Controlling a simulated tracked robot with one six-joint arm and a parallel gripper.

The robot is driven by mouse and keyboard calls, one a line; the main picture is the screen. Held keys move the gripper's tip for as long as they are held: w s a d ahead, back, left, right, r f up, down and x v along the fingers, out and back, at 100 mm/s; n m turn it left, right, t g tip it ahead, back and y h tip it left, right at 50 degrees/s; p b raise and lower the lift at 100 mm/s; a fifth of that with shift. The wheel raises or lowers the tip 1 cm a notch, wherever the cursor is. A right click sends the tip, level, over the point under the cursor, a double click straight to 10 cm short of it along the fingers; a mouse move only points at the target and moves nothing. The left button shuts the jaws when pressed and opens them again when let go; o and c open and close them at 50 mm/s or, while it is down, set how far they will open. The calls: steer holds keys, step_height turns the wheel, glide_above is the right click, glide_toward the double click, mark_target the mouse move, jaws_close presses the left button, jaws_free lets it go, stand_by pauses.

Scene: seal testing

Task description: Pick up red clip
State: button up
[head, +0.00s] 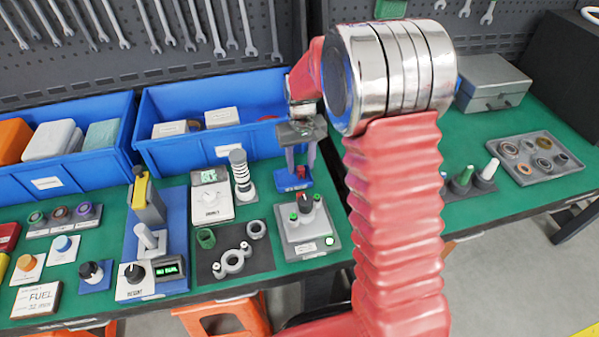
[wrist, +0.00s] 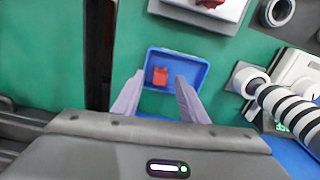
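The red clip (wrist: 160,76) is a small red piece in a small blue tray (wrist: 192,84) in the wrist view. In the head view the clip (head: 301,170) shows as a red spot above the front of the blue tray (head: 290,186). My gripper (head: 300,165) is above the tray, pointing down. Its two pale fingers are apart, and in the wrist view my gripper (wrist: 158,88) has the clip showing between the fingertips. I cannot tell how far above the clip the fingertips are. Nothing is held.
A large blue bin (head: 180,153) stands behind the tray. A black-and-white ringed post (head: 240,172) stands to the left, beside a white meter (head: 211,205). Green bench surface shows between them.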

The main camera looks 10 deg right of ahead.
mark_target(301, 167)
steer(key=shift+f, duration=0.45)
jaws_close()
stand_by(0.5)
steer(key=shift+r, duration=0.1)
step_height(301, 167, up, 10)
stand_by(0.5)
stand_by(0.4)
steer(key=s+d+f+m, duration=0.1)
steer(key=d+f, duration=0.4)
steer(key=d, duration=0.1)
steer(key=shift+s+d, duration=0.15)
steer(key=shift+d, duration=0.1)
